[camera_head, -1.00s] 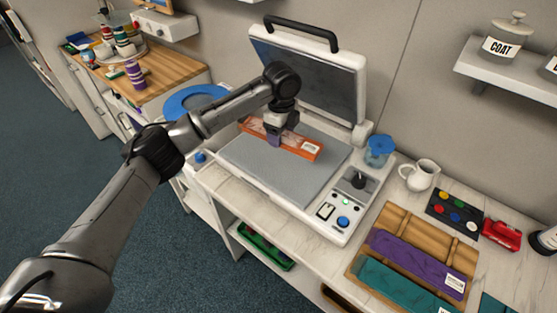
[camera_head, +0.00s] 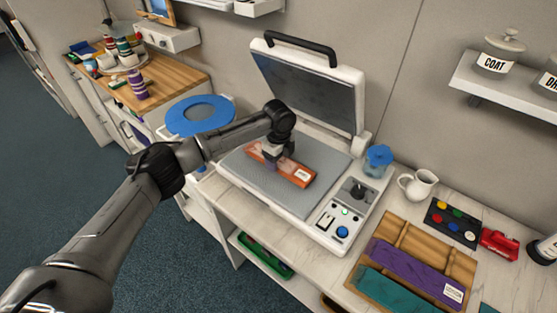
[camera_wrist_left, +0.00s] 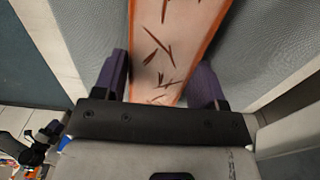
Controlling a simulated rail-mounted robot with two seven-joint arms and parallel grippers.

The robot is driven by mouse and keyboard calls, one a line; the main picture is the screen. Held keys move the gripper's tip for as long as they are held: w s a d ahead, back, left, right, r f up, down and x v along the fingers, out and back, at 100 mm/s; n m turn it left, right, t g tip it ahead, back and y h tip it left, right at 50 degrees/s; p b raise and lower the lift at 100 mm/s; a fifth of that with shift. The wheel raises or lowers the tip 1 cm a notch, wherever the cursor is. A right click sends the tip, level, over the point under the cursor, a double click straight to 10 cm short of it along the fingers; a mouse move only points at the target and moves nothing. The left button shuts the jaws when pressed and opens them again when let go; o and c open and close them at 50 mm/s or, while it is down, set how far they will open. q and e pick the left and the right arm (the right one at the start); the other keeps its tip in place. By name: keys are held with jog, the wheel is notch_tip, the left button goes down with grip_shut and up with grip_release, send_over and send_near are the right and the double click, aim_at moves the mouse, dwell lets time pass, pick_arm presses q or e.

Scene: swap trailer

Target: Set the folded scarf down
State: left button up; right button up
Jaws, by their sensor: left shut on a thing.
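The folded scarf (camera_head: 301,177) is a long orange strip with a white tag, over the grey bed of the open press (camera_head: 315,197). My left gripper (camera_head: 270,161) is shut on the scarf near its far-left end. In the left wrist view the scarf (camera_wrist_left: 172,45) shows a pale face with dark red streaks and orange edges. It runs between the two purple fingers of my gripper (camera_wrist_left: 165,82). I cannot tell whether the scarf touches the bed. My right gripper is not in view.
The press's raised lid (camera_head: 310,85) stands behind the bed. A wooden tray (camera_head: 434,237) holds purple and teal folded strips. A blue ring (camera_head: 200,115) lies left of the press.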

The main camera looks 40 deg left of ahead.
pick_arm(q)
jog(key=shift+f, duration=0.6)
jog(key=o, duration=1)
jog(key=shift+f, duration=0.1)
jog(key=shift+r, duration=0.25)
notch_tip(320, 180, up, 12)
jog(key=shift+f+b, duration=0.15)
jog(key=shift+b, duration=1)
